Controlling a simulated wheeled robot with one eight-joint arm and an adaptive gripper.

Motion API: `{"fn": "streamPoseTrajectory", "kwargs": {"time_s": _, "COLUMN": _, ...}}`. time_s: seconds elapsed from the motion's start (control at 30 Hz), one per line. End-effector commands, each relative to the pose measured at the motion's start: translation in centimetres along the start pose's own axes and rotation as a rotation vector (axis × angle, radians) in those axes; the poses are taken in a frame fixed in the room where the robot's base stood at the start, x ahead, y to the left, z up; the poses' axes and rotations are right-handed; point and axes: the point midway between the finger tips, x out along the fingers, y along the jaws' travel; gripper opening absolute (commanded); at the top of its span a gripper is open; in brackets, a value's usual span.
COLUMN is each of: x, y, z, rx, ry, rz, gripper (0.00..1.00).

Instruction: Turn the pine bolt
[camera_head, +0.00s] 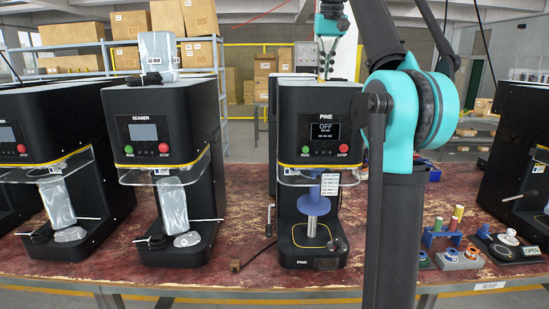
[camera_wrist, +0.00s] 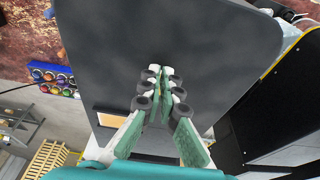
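The Pine machine (camera_head: 320,115) is a black seamer in the middle of the head view, its screen reading OFF. A small dark knob-like part (camera_head: 338,244) sits at the right of its base; I cannot tell whether it is the bolt. A blue-grey round plate on a post (camera_head: 313,203) stands under the clear guard. My gripper (camera_head: 327,70) hangs above and behind the machine's top, apart from the base. In the wrist view my gripper (camera_wrist: 160,80) points at a large dark flat surface (camera_wrist: 200,50). Its green-padded fingers show a narrow gap with nothing between them.
A second seamer (camera_head: 160,130) stands to the left, with another beyond it. Small coloured parts (camera_head: 450,240) and an OPEN sign (camera_head: 531,250) lie on the red worn bench (camera_head: 255,265) at right. Shelves with boxes (camera_head: 130,60) stand behind. My arm hides part of the bench.

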Motion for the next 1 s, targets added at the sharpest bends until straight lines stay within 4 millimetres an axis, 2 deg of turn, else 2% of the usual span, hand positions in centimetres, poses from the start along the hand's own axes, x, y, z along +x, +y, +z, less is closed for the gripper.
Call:
{"fn": "streamPoseTrajectory", "kwargs": {"time_s": 0.47, "x": 0.08, "y": 0.28, "z": -0.24, "rx": 0.001, "ry": 0.004, "rz": 0.002, "gripper": 0.00}}
{"fn": "streamPoseTrajectory", "kwargs": {"time_s": 1.0, "x": -0.15, "y": 0.47, "z": 0.59, "rx": 0.001, "ry": 0.002, "rz": 0.001, "gripper": 0.00}}
